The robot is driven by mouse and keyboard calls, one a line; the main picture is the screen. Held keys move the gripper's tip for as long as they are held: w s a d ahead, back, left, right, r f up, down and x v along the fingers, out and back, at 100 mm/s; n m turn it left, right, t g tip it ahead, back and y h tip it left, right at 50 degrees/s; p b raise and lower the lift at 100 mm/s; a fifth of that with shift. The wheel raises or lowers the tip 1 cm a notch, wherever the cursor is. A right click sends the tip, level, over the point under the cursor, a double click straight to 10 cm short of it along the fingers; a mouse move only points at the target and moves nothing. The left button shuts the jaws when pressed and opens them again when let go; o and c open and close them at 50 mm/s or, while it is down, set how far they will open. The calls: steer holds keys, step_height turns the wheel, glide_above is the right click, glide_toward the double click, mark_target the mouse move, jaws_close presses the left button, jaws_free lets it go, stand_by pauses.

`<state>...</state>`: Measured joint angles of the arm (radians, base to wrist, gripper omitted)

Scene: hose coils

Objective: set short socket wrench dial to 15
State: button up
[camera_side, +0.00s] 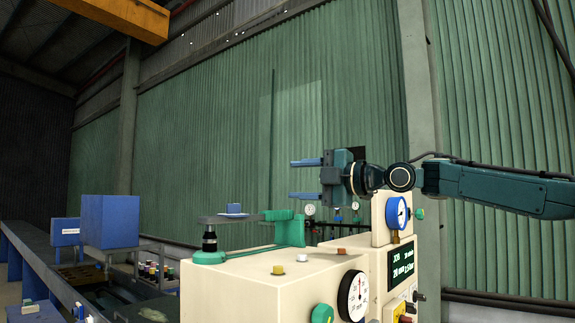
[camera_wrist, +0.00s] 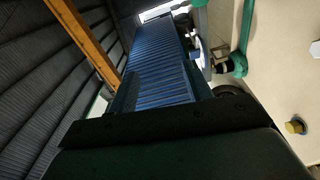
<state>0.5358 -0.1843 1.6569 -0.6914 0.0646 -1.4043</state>
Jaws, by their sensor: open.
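No part is clearly marked as the short socket wrench. A white round dial (camera_side: 353,295) with a dark needle is on the front of the cream machine (camera_side: 250,287). A second gauge (camera_side: 397,213) with a blue rim stands higher on the right. Their readings are too small to tell. A flat grey bar (camera_side: 228,218) lies over a black post (camera_side: 209,238) on a green base, with a blue and white piece (camera_side: 235,210) on it. My gripper (camera_side: 303,178) is open and empty, above and right of the bar, its fingers pointing left. A ribbed blue surface fills the wrist view's middle.
A green bracket (camera_side: 289,230) rises from the machine's back edge. Small knobs, one yellow (camera_side: 278,270), stand on its top. A lit display (camera_side: 401,265) and a green knob (camera_side: 323,314) are on its front. A blue box (camera_side: 108,221) stands at left. Air around my gripper looks clear.

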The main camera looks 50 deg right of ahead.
mark_target(234, 205)
steer(key=w+a+r+m+h, duration=0.1)
steer(key=w+a+m+h, duration=0.5)
steer(key=m, duration=0.6)
steer(key=s+a+f+m+g+h, duration=0.1)
steer(key=s+a+m+h, duration=0.25)
steer(key=m, duration=0.25)
steer(key=s+a+m+g+h, duration=0.1)
steer(key=s+a+m+h, duration=0.1)
steer(key=a+m, duration=0.35)
steer(key=shift+m, duration=0.35)
steer(key=shift+s+d+f, duration=0.1)
steer(key=shift+d+f, duration=0.1)
steer(key=shift+f, duration=1.15)
steer(key=shift+s+d+f, duration=0.1)
steer(key=shift+d+f, duration=0.1)
steer(key=shift+f, duration=1.15)
steer(key=shift+w, duration=0.1)
steer(key=shift+x, duration=6.9)
steer(key=shift+f, duration=0.15)
